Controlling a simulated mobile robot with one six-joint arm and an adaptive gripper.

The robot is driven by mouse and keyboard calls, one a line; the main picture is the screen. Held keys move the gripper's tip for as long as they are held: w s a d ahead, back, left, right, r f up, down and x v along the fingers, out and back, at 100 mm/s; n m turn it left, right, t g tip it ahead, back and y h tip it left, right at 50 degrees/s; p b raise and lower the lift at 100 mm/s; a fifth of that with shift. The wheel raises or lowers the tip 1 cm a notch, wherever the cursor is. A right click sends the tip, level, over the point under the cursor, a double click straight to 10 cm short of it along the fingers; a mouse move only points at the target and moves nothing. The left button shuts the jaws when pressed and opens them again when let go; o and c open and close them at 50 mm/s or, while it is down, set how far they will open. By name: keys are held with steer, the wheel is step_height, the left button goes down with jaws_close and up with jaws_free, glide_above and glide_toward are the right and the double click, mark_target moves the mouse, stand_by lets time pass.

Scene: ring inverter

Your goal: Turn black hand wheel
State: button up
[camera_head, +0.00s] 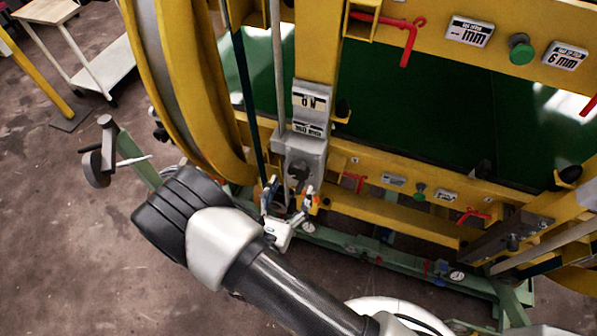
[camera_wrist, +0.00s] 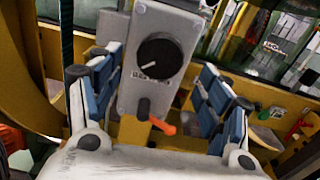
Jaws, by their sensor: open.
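A round black wheel or knob (camera_wrist: 160,58) with a small pale mark sits on the face of a grey box (camera_wrist: 135,85) in the wrist view. In the head view the grey box (camera_head: 305,150) is on a yellow post, with the dark knob (camera_head: 297,171) on its lower part. My gripper (camera_head: 289,196) is open and empty in front of the box. In the wrist view its blue-padded fingers stand wide apart, left and right of the box. I cannot tell the exact gap to the knob. A separate dark wheel (camera_head: 97,168) is at the far left.
An orange-tipped lever (camera_wrist: 162,126) sticks out below the knob. A yellow ring frame (camera_head: 180,90) rises left of the box. A yellow beam (camera_head: 390,215) with red levers and green knobs runs right. A white cart (camera_head: 105,67) stands back left; brown floor (camera_head: 60,250) is open.

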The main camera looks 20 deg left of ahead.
mark_target(297, 175)
steer(key=w, duration=0.6)
steer(key=shift+w+d, duration=0.2)
steer(key=shift+d, duration=0.05)
steer(key=c, duration=1.1)
